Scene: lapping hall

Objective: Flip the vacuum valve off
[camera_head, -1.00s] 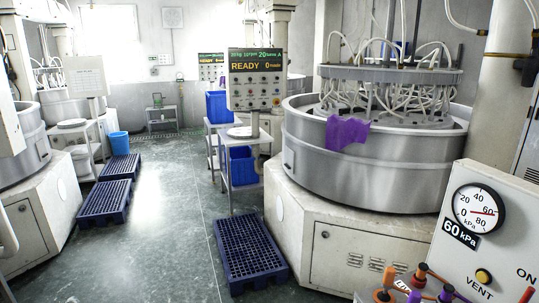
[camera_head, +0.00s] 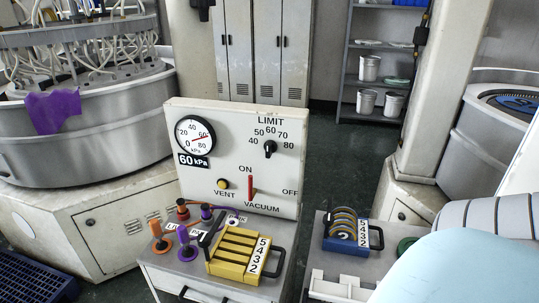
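The vacuum valve is a red lever (camera_head: 251,188) low on the cream control panel (camera_head: 205,115). It stands upright, pointing up towards the ON label, with OFF printed to its right and VACUUM below it. A round gauge (camera_head: 195,136) at the panel's upper left has a red needle, with a 60 kPa plate below it. A yellow VENT button (camera_head: 223,184) sits left of the lever. A black LIMIT knob (camera_head: 269,148) is at the upper right. Neither of my grippers is in view.
Below the panel, a cart top holds a yellow slotted block (camera_head: 236,254) with black handles and orange and purple handled tools (camera_head: 186,242). A side table to the right holds a blue rack (camera_head: 347,232). A lapping machine (camera_head: 90,135) stands left; lockers (camera_head: 267,50) stand behind.

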